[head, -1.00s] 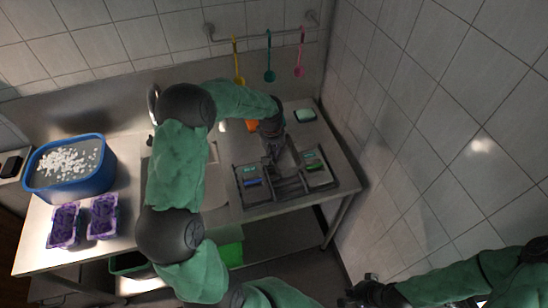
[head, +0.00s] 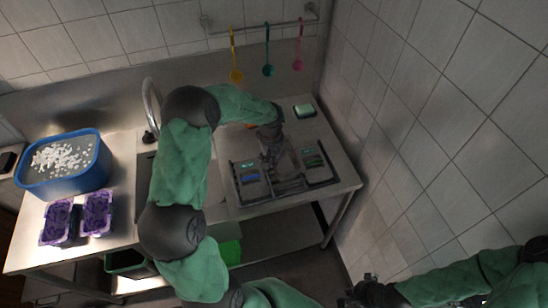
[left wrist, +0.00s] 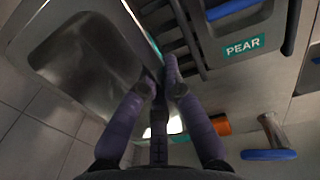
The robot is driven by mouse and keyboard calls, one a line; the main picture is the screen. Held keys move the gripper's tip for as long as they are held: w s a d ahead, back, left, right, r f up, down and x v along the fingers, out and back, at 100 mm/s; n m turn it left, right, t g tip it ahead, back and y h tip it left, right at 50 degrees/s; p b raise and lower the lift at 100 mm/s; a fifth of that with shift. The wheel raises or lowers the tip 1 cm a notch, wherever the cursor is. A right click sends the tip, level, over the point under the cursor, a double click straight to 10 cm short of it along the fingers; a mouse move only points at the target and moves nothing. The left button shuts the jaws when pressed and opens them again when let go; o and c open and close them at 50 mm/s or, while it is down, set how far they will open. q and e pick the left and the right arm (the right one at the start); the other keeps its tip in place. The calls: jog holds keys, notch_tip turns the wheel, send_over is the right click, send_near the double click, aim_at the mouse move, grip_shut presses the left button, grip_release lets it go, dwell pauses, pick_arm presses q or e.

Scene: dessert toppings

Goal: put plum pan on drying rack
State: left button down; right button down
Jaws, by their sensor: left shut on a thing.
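A grey metal pan (left wrist: 80,65) with rounded corners fills the left of the left wrist view. No name shows on it. My left gripper (left wrist: 165,82) is shut on its rim. In the head view my left gripper (head: 270,157) is over the dark drying rack (head: 285,187), and the pan (head: 290,160) is hard to make out against it. I cannot tell whether the pan touches the rack. The rack has teal labels at left and right; the left wrist view shows one PEAR label (left wrist: 243,48). My right gripper (head: 368,292) is at the bottom, its fingers unclear.
A blue tub (head: 65,165) of white bits and two purple trays (head: 97,213) stand at the left of the counter. A green-topped sponge (head: 304,110) lies behind the rack. An orange thing (left wrist: 221,125) is near the gripper. A tiled wall (head: 430,150) bounds the right.

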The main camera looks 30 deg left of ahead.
pick_arm(q)
jog(key=shift+f+b, duration=1.65)
jog(key=shift+f, duration=0.7)
jog(key=c, duration=1.3)
grip_release()
jog(key=r, duration=1.2)
jog(key=shift+s+a, duration=0.25)
jog(key=shift+s, duration=0.05)
